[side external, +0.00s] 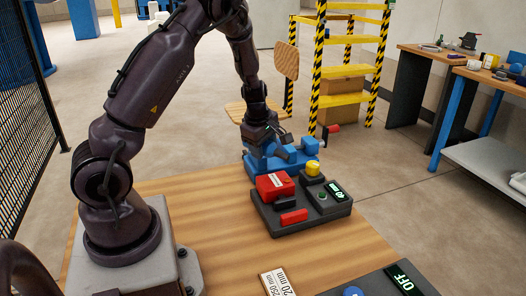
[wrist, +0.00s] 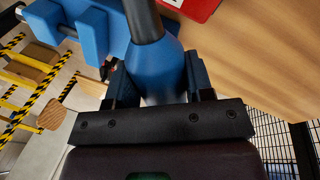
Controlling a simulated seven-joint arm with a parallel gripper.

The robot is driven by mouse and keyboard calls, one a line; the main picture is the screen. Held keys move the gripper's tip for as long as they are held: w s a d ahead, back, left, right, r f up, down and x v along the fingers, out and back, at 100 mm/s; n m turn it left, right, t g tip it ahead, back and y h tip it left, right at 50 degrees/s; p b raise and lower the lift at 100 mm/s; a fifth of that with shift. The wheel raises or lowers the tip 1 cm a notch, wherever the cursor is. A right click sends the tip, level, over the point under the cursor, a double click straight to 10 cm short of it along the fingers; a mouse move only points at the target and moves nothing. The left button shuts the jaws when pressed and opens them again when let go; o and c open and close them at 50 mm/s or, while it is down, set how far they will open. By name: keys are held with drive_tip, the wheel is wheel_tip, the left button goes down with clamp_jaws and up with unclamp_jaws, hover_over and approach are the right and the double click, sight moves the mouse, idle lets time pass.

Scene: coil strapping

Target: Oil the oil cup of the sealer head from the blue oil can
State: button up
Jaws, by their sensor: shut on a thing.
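My gripper (wrist: 158,82) is shut on the blue oil can (wrist: 158,68), with one dark finger on each side of its body. The can's dark spout (wrist: 143,20) runs out of the top of the wrist view, so its tip is hidden there. In the side view my gripper (side external: 268,142) is low at the far end of the table, close to a blue block-built unit (side external: 309,146), which also shows in the wrist view (wrist: 92,32). I cannot tell whether the spout touches it. The oil cup cannot be made out clearly in either view.
A dark base (side external: 328,213) carries a red labelled box (side external: 270,186), a yellow knob (side external: 313,168) and a lit display. A second panel (side external: 385,284) reading OFF and a size card (side external: 277,283) lie at the front. The table's middle is clear.

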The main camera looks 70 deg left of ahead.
drive_tip(key=shift+r, duration=3.45)
drive_tip(key=shift+s+a+t+h, duration=0.1)
drive_tip(key=shift+a+t+h, duration=0.1)
drive_tip(key=shift+t+h, duration=0.35)
drive_tip(key=shift+d+f+n+t+h, duration=0.1)
drive_tip(key=shift+n+t+h, duration=0.45)
drive_tip(key=shift+h, duration=1)
drive_tip(key=shift+f+t+h, duration=0.15)
drive_tip(key=shift+t+h, duration=0.55)
drive_tip(key=shift+h, duration=0.2)
drive_tip(key=shift+t+h, duration=0.8)
drive_tip(key=shift+h, duration=0.3)
